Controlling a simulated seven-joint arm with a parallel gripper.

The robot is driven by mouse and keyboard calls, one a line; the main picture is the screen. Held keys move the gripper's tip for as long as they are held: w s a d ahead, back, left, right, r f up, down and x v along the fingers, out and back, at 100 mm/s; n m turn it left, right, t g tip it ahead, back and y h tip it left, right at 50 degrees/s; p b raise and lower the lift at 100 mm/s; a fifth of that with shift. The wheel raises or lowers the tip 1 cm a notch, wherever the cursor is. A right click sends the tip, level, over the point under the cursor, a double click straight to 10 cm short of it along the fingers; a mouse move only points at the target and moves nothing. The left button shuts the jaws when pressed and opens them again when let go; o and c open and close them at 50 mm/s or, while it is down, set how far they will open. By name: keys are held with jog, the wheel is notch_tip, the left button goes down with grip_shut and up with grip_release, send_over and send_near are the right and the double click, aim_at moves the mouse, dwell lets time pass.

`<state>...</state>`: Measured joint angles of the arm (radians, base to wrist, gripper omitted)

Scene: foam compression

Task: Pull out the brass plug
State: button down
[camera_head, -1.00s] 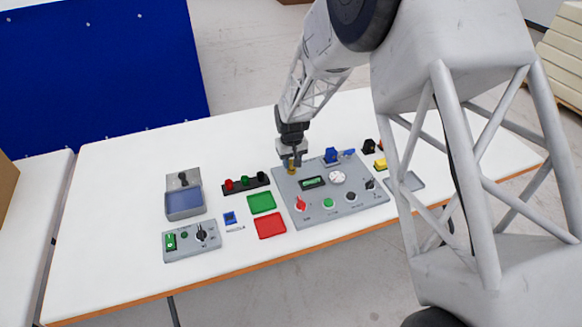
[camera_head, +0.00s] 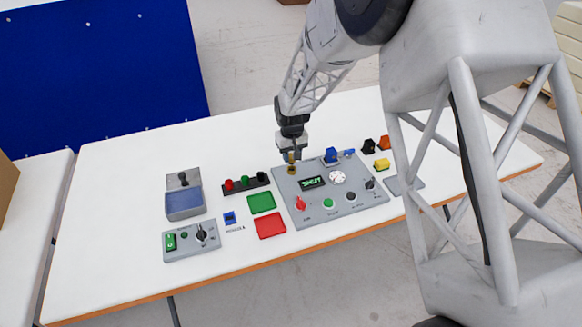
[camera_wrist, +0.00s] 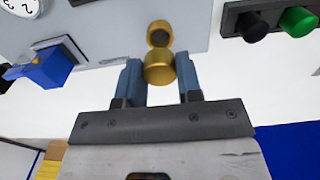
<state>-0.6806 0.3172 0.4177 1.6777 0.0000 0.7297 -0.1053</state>
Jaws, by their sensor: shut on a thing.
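The brass plug (camera_wrist: 159,70) is a short gold cylinder between the two blue-grey fingers of my gripper (camera_wrist: 160,82) in the wrist view. My gripper is shut on it. A brass socket ring (camera_wrist: 158,34) with a dark opening shows just beyond the plug, on the grey panel (camera_wrist: 110,45). In the head view my gripper (camera_head: 291,150) is above the panel's far left corner, with the brass plug (camera_head: 291,158) under its fingertips and the brass socket (camera_head: 291,170) below. The plug looks raised from the socket; the exact gap is hard to tell.
The panel carries a small display (camera_head: 312,183), a white dial (camera_head: 338,178), a red knob (camera_head: 300,203) and a blue part (camera_head: 331,155). A black strip with coloured knobs (camera_head: 245,182) and green (camera_head: 262,202) and red (camera_head: 270,224) trays lie to the left.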

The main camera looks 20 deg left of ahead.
jog(key=shift+r, duration=0.25)
jog(key=shift+r, duration=0.75)
jog(key=shift+r, duration=0.15)
jog(key=shift+s, duration=0.15)
